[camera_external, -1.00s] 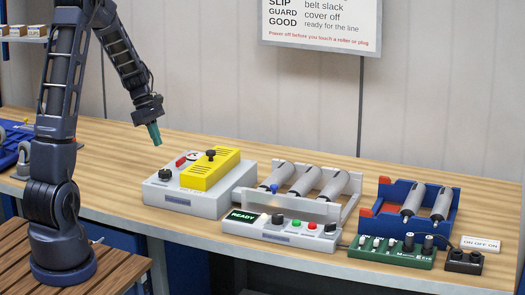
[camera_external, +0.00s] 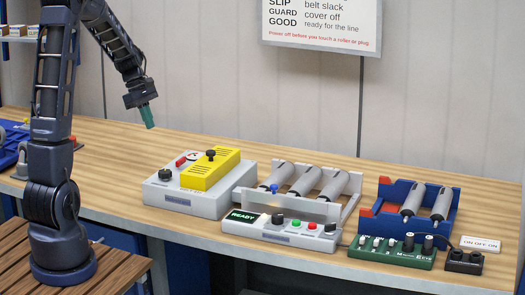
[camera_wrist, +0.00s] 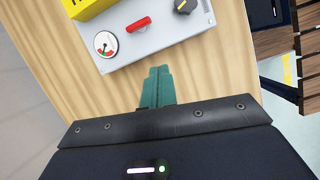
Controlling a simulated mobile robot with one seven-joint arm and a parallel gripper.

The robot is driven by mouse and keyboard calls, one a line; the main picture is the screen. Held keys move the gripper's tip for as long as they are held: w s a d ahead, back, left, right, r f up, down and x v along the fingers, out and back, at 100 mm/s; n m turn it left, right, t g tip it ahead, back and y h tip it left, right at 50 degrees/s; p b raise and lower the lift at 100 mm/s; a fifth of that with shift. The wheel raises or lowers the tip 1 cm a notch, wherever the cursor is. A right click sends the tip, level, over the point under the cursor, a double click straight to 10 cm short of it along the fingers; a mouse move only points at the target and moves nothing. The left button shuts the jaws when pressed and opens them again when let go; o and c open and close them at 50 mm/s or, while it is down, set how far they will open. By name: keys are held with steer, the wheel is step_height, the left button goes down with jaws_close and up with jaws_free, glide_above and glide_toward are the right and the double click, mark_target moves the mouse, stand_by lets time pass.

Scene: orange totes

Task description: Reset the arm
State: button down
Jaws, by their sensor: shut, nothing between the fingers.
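My gripper (camera_external: 148,117) hangs in the air above the bench, up and left of the grey box with the yellow cover. Its teal fingers are together and hold nothing. In the wrist view the gripper fingers (camera_wrist: 158,84) point toward the near side of the grey box (camera_wrist: 150,45), over bare wood. My arm bends down to the gripper from the upper left of the external view.
On the wooden bench (camera_external: 110,148) stand the grey box (camera_external: 170,197) with its yellow cover (camera_external: 210,170), a roller unit with a READY display (camera_external: 243,216), a blue cradle (camera_external: 450,222) with rollers, a green board (camera_external: 392,250) and a black socket block (camera_external: 463,262). Bare bench lies below my gripper.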

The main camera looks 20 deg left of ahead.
steer(key=s+d+r+m+t+y, duration=0.2)
steer(key=s+r+m, duration=0.6)
steer(key=s+r, duration=0.45)
steer(key=s+m+t+y, duration=0.2)
steer(key=s+m, duration=0.5)
steer(key=s, duration=1)
steer(key=shift+r+m+t, duration=0.3)
steer(key=shift+m+t, duration=0.1)
steer(key=shift+s, duration=0.1)
